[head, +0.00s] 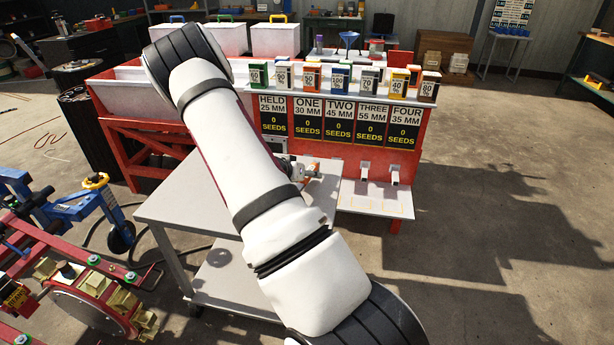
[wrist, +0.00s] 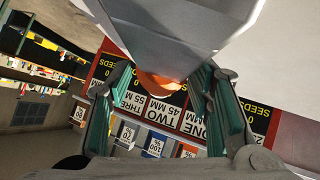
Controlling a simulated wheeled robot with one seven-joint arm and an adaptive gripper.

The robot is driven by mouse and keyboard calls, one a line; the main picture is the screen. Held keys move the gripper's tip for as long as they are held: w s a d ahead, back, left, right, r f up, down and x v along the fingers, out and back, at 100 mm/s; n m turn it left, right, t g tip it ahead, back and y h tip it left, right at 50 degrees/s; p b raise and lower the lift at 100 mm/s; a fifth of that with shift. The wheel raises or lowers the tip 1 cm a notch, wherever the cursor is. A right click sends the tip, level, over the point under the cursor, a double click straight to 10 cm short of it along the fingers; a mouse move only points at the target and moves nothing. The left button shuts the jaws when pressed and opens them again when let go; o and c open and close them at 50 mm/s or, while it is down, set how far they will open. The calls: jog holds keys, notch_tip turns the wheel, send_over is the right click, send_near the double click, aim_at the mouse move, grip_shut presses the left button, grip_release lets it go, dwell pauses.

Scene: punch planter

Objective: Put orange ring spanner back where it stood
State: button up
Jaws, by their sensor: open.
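In the wrist view, which is upside down, my gripper (wrist: 162,88) has its two green-padded fingers spread apart. An orange piece (wrist: 160,84), which looks like part of the orange ring spanner, shows between the fingers. A large pale grey shape in front hides the rest of it, and I cannot tell whether the fingers touch it. In the head view, my gripper (head: 297,172) is mostly hidden behind my arm, near the far right corner of the grey cart top (head: 180,208). A small orange spot (head: 314,168) shows beside it.
Beyond the cart stands a red bench with a seed-count panel (head: 338,122) and a row of numbered packets (head: 340,80). A white ledge (head: 365,198) with two spouts sits low there. Red and blue machinery (head: 90,240) stands left. The floor at right is clear.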

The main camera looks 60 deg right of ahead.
jog(key=v, duration=1.2)
jog(key=shift+w, duration=0.15)
